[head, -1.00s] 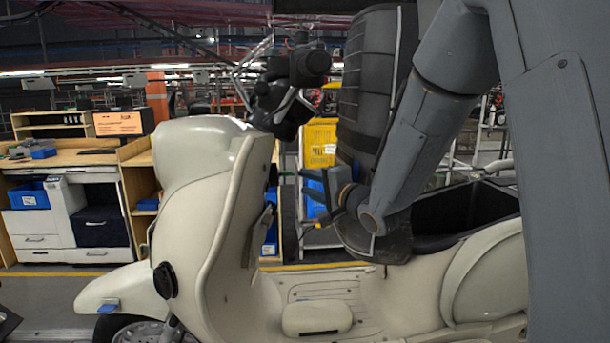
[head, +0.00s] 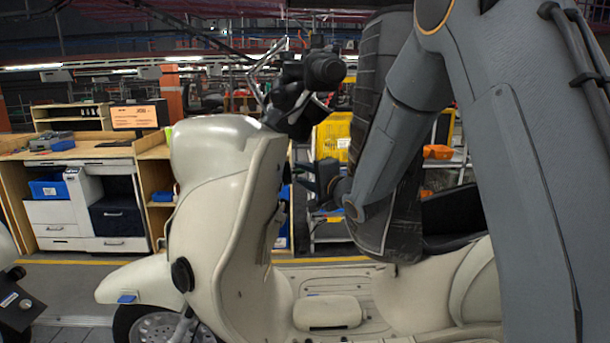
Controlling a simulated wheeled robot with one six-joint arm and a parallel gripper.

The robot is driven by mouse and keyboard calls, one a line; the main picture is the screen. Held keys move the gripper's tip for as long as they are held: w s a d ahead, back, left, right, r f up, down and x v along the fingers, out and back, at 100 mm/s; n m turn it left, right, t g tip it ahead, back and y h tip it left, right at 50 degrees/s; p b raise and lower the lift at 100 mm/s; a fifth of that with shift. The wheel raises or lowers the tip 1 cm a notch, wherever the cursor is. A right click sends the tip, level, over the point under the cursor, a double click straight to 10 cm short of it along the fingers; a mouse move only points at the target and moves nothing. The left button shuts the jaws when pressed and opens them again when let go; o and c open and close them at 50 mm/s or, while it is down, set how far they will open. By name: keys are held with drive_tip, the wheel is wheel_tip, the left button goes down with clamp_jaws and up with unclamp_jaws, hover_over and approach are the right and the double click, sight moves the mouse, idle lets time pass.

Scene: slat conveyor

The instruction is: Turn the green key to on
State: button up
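The cream scooter (head: 215,215) stands side-on in the head view, its front to the left and its handlebar (head: 310,80) at the top. I cannot make out the green key; the rider's side of the leg shield (head: 262,200) is seen nearly edge-on. My gripper (head: 308,188) is to the right of the leg shield, below the handlebar, pointing left. Its dark fingers look spread apart with nothing between them. A gap shows between the fingers and the shield.
The black seat (head: 455,215) and the footboard (head: 330,310) lie right of and below my gripper. Behind are a yellow bin (head: 335,135) and a wooden workbench (head: 150,160) with drawers. Part of another vehicle (head: 20,305) shows at lower left.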

clamp_jaws()
drive_tip(key=shift+r+h+p, duration=0.2)
drive_tip(key=shift+h+p, duration=0.1)
drive_tip(key=shift+p, duration=0.9)
drive_tip(key=shift+r+m+g+h+p, duration=0.1)
drive_tip(key=shift+m+g+h+p, duration=0.55)
drive_tip(key=shift+p, duration=2.35)
drive_tip(key=shift+g+y, duration=0.25)
drive_tip(key=shift+g, duration=0.1)
drive_tip(key=shift+w+r+m+g, duration=0.1)
drive_tip(key=shift+r+m+g, duration=0.15)
drive_tip(key=shift+g, duration=0.15)
drive_tip(key=shift+m+g+h, duration=0.4)
drive_tip(key=shift+g+h, duration=0.1)
drive_tip(key=shift+g, duration=0.3)
unclamp_jaws()
drive_tip(key=shift+r, duration=0.1)
